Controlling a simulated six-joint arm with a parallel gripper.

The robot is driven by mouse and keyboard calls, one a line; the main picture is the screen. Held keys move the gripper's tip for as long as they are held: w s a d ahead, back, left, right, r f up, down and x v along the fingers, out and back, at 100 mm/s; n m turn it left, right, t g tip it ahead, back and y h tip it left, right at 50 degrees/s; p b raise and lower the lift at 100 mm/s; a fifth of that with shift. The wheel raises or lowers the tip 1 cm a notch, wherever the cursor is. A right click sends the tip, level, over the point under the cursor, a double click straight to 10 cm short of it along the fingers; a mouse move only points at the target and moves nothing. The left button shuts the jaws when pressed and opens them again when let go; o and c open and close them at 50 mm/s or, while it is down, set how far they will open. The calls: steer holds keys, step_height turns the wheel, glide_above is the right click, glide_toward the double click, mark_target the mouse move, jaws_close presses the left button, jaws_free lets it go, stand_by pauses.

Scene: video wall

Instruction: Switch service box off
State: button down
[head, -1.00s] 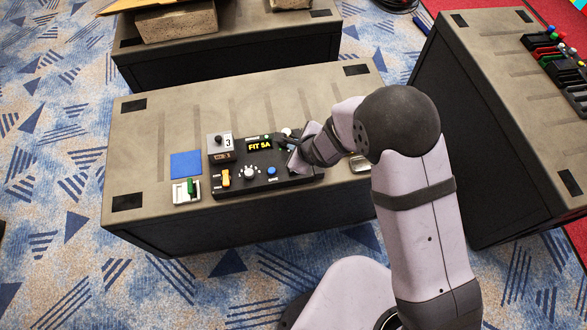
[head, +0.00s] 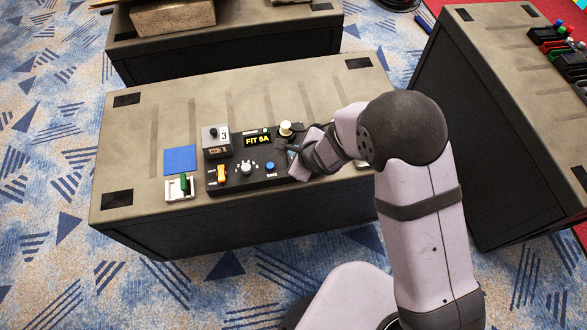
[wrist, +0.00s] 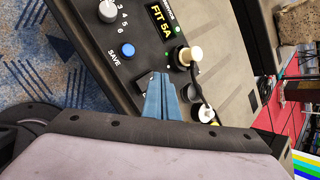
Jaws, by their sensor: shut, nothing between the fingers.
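The black control box (head: 258,174) sits on the bench, with a yellow "FIT 5A" display, an orange switch (head: 222,174), a white numbered dial (head: 246,168), a blue SAVE button (head: 270,166) and a cream knob (head: 286,129). My gripper (head: 283,148) is over the right part of this box and covers some of it. In the wrist view the blue fingers (wrist: 163,92) are together and empty, at a dark part (wrist: 146,80) between the SAVE button and the cream knob. They largely hide this part; I cannot tell whether they touch it or how it is set.
A grey block marked 3 (head: 215,143) stands at the box's back left. A green switch on a white base (head: 180,187) and a blue square (head: 180,159) lie left of the box. Another bench (head: 485,120) stands right. The bench top behind the box is clear.

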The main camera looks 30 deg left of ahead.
steer(key=shift+s+d+f+b, duration=0.15)
steer(key=shift+f+b, duration=0.3)
steer(key=shift+f, duration=0.9)
steer(key=shift+d+f+b, duration=0.1)
steer(key=shift+f+b, duration=0.2)
steer(key=shift+f, duration=0.5)
stand_by(1.8)
steer(key=shift+r, duration=0.1)
steer(key=shift+r+p, duration=0.75)
steer(key=shift+p, duration=0.1)
steer(key=r+p, duration=0.4)
steer(key=r, duration=0.1)
steer(key=shift+w+a+p, duration=0.3)
steer(key=shift+a+p, duration=0.05)
steer(key=shift+p, duration=0.05)
steer(key=shift+f, duration=0.1)
stand_by(0.4)
